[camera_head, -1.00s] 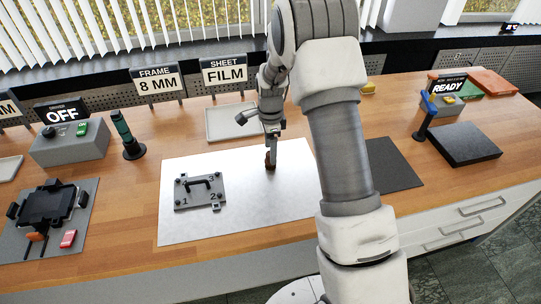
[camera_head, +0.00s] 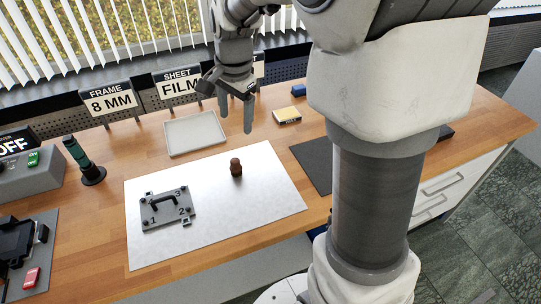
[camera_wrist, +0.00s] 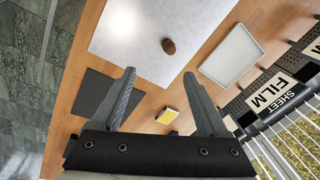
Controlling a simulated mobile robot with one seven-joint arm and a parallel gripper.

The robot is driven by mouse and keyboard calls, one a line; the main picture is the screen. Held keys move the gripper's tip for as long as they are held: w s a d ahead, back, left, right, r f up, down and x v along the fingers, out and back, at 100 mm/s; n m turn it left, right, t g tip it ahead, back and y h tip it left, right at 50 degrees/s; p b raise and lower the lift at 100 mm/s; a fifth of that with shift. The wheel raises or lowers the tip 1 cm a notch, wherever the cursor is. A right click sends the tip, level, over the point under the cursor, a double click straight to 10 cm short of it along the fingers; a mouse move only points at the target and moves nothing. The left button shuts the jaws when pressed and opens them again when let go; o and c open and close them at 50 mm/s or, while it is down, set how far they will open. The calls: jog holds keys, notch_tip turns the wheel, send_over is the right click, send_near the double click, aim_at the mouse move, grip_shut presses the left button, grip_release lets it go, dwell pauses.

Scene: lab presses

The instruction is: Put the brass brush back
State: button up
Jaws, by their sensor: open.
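A small brown, knob-topped piece (camera_head: 236,168) stands upright on the white sheet (camera_head: 270,200). It also shows from above in the wrist view (camera_wrist: 169,46). It may be the brush; its bristles cannot be seen.
A grey numbered plate with a handle (camera_head: 168,211) lies on the sheet. An empty pale tray (camera_head: 195,135) is behind it. A yellow-topped block (camera_head: 287,115) and a blue block (camera_head: 298,90) sit farther right. A dark mat (camera_head: 312,165) lies beside the sheet, partly behind my arm.

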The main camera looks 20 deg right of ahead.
jog(key=s+r+n+t, duration=0.1)
jog(key=s+r+n, duration=0.1)
jog(key=s+n, duration=0.2)
jog(key=s+r+n+t, duration=0.1)
jog(key=s+n, duration=0.3)
jog(key=s, duration=0.6)
jog(key=s+r+n+t, duration=0.1)
jog(key=s+r+n, duration=0.2)
jog(key=s, duration=0.4)
jog(key=shift+s+r+n+t, duration=0.15)
jog(key=shift+r+n+t, duration=0.2)
jog(key=shift+n, duration=0.25)
